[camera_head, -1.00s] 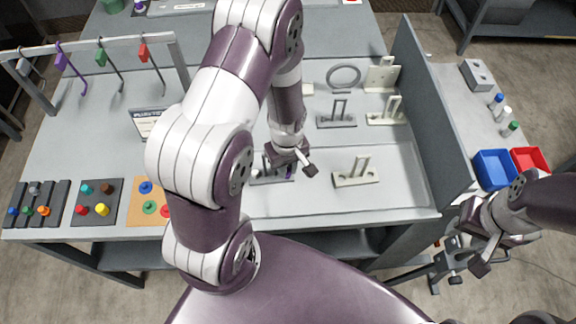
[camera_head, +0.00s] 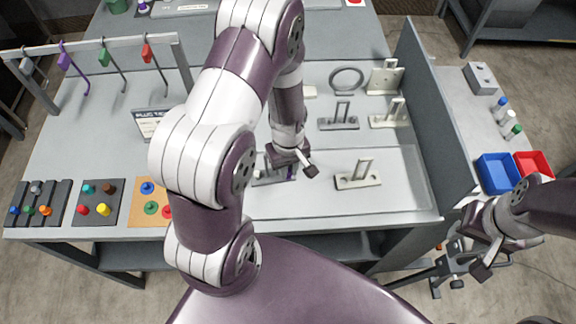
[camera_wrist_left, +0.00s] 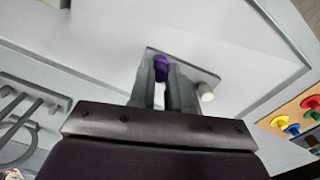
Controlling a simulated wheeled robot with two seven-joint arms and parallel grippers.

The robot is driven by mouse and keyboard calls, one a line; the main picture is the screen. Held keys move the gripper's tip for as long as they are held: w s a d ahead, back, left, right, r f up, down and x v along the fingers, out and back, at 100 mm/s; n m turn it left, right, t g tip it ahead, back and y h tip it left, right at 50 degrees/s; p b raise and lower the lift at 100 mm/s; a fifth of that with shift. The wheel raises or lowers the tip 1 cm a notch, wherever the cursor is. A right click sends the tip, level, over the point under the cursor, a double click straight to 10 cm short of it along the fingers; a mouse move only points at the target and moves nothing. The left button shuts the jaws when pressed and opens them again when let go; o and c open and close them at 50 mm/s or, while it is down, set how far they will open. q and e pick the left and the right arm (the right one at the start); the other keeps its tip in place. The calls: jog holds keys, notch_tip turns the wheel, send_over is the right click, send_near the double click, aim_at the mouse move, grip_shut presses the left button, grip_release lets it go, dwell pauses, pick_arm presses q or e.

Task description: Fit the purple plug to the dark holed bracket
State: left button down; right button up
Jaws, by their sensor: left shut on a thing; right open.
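My left gripper (camera_head: 292,160) is shut on the purple plug (camera_wrist_left: 160,68). The plug's rounded end shows between the fingers in the left wrist view, and a small bit of purple shows below the gripper in the head view. A dark grey bracket (camera_head: 266,180) stands on the bench right at the gripper, mostly hidden by it. Its flat base (camera_wrist_left: 196,72) lies behind the fingers in the left wrist view. I cannot tell whether the plug is in the bracket's hole. My right gripper (camera_head: 470,270) is open and empty, off the bench's right side.
Another dark bracket (camera_head: 338,122) and light brackets (camera_head: 358,178) stand nearby on the bench. A grey panel (camera_head: 440,115) walls the right side. Colored pegs on boards (camera_head: 98,203) lie at front left. Hooks hang from a rail (camera_head: 100,42). Blue (camera_head: 497,172) and red bins stand beyond the panel.

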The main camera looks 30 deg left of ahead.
pick_arm(q)
jog(key=shift+w+a+r, duration=0.1)
jog(key=shift+w+a, duration=0.4)
jog(key=shift+w, duration=0.2)
jog(key=shift+w+a, duration=0.45)
jog(key=shift+w, duration=0.25)
dwell(1.9)
jog(key=shift+w+a+r, duration=0.1)
jog(key=shift+w+a, duration=0.5)
jog(key=shift+w, duration=0.05)
dwell(0.7)
jog(key=shift+w+a, duration=0.2)
jog(key=shift+w, duration=0.1)
jog(key=shift+s, duration=0.15)
dwell(0.4)
jog(key=shift+s, duration=0.15)
jog(key=shift+a+f, duration=0.1)
jog(key=shift+f, duration=0.2)
